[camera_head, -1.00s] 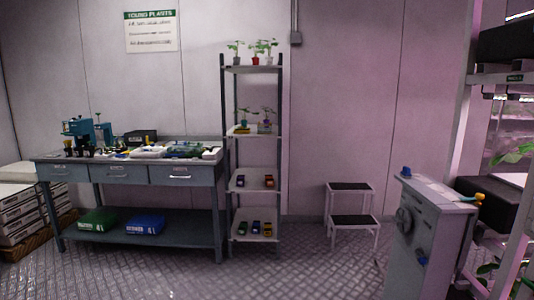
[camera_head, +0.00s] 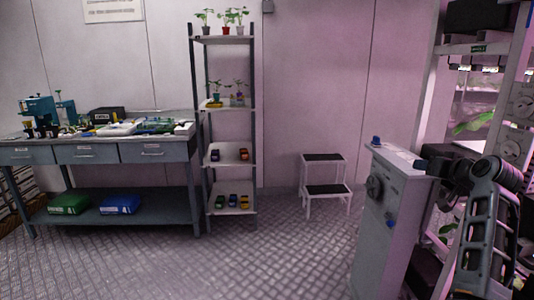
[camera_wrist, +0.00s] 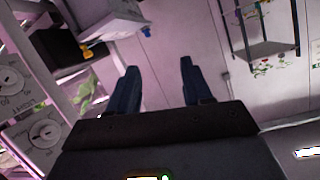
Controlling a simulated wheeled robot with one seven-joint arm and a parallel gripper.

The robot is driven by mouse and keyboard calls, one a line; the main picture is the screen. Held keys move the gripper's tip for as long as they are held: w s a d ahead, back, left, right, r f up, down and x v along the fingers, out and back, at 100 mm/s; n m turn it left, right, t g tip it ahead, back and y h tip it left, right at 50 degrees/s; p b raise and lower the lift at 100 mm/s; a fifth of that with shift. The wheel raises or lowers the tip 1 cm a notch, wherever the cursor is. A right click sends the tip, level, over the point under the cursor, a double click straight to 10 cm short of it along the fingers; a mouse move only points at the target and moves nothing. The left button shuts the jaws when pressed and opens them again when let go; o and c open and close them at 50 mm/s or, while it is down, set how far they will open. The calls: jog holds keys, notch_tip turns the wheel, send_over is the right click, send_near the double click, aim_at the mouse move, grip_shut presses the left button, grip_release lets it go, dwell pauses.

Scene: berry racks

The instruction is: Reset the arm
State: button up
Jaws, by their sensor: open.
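My arm shows at the right of the head view, bent beside the white cabinet (camera_head: 385,215). In the wrist view my gripper (camera_wrist: 160,78) has its two dark fingers spread apart with nothing between them. Behind the fingers are the pale wall and part of a white cabinet (camera_wrist: 115,22). The wrist picture is tilted, and the fingers appear clear of everything around them.
A grow rack (camera_head: 432,90) with plants stands close to my arm on the right. A step stool (camera_head: 326,188), a plant shelf (camera_head: 228,110) and a grey workbench (camera_head: 100,153) stand along the wall. The floor (camera_head: 270,260) in front is clear.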

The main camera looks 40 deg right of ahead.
jog(key=a+f+n, duration=0.3)
jog(key=a+f, duration=1.4)
jog(key=a, duration=0.3)
jog(key=s+a+f+n+t+y, duration=0.15)
jog(key=s+a, duration=0.25)
jog(key=a, duration=0.4)
jog(key=s+a+f+n+y, duration=0.15)
jog(key=s+a, duration=0.25)
jog(key=a, duration=0.5)
jog(key=s+a+r+n+t+y, duration=0.1)
jog(key=s+a+r+n+y, duration=0.1)
jog(key=s+a, duration=0.7)
jog(key=s+a+r+n+t+y, duration=0.1)
jog(key=s+a+r+n+y, duration=0.1)
jog(key=s+a+r, duration=0.4)
jog(key=s+a+y, duration=0.1)
jog(key=s+a, duration=0.2)
jog(key=shift+s+a+y, duration=0.25)
jog(key=shift+a+y, duration=0.05)
jog(key=shift+y, duration=0.1)
jog(key=shift+f, duration=0.1)
jog(key=shift+c, duration=0.2)
